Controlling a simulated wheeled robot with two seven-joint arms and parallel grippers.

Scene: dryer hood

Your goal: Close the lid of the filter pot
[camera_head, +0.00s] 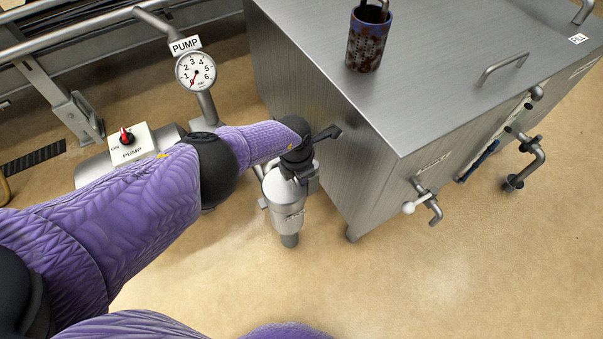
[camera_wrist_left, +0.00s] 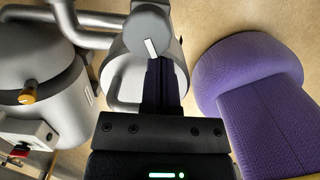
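The filter pot (camera_head: 285,195) is a grey metal pot beside the near left side of the big steel tank. My left arm reaches over it from the left, and its dark wrist hides the top of the pot. I cannot tell how far open the lid is. In the left wrist view a rounded grey metal body (camera_wrist_left: 118,72), apparently the pot, lies behind my left gripper (camera_wrist_left: 165,65). The dark fingers look together, with nothing visible between them. Whether they touch the lid is unclear. My right gripper is out of view.
The steel tank (camera_head: 300,85) stands close to the right of the pot. A perforated cup (camera_head: 367,40) is on its top. A pressure gauge (camera_head: 196,71) and a pump switch box (camera_head: 133,143) are at the left. The floor in front of the tank is clear.

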